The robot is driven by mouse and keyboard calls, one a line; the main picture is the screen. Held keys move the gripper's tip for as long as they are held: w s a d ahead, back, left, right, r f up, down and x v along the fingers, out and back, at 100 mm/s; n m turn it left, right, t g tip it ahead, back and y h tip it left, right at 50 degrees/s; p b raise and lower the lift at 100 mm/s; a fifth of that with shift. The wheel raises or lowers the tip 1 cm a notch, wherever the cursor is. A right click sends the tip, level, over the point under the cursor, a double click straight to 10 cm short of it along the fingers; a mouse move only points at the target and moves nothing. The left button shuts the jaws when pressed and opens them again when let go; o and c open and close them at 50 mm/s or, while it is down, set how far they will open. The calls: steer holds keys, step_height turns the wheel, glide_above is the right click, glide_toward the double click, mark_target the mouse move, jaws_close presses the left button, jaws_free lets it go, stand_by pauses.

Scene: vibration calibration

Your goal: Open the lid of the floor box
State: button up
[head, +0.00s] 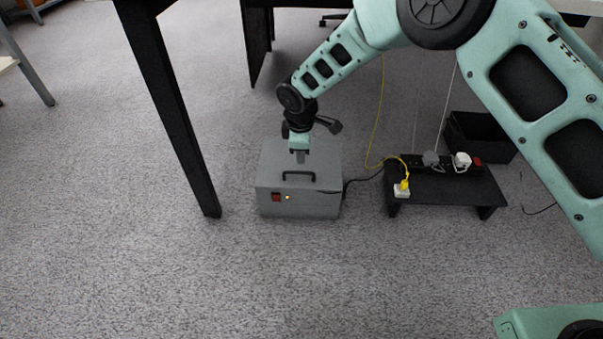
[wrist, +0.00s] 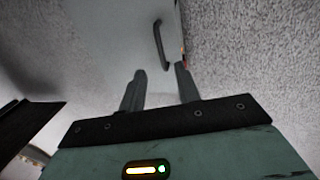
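The grey floor box (head: 300,207) stands on the carpet in the middle of the head view, with its lid (head: 271,160) down. A black handle (head: 299,175) sits on the lid towards its front edge. A red switch and a small orange light are on the front face. My gripper (head: 300,156) points down above the lid, just behind the handle. In the wrist view my gripper (wrist: 160,82) has its two fingers apart with nothing between them. The handle (wrist: 161,45) shows beyond the fingertips, and the lid (wrist: 105,40) fills the middle. Contact with the lid cannot be told.
A black table leg (head: 180,120) stands left of the box. To the right, a low black stand (head: 440,190) carries a power strip and plugs, with a yellow cable (head: 375,130) running up. A black bin (head: 490,140) is behind it. The carpet in front is clear.

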mark_target(302, 172)
steer(key=f+b, duration=0.1)
steer(key=f, duration=0.2)
steer(key=w+f+b, duration=0.1)
steer(key=f, duration=0.2)
steer(key=f+b, duration=0.2)
steer(key=f, duration=0.1)
steer(key=shift+w, duration=0.4)
jaws_close()
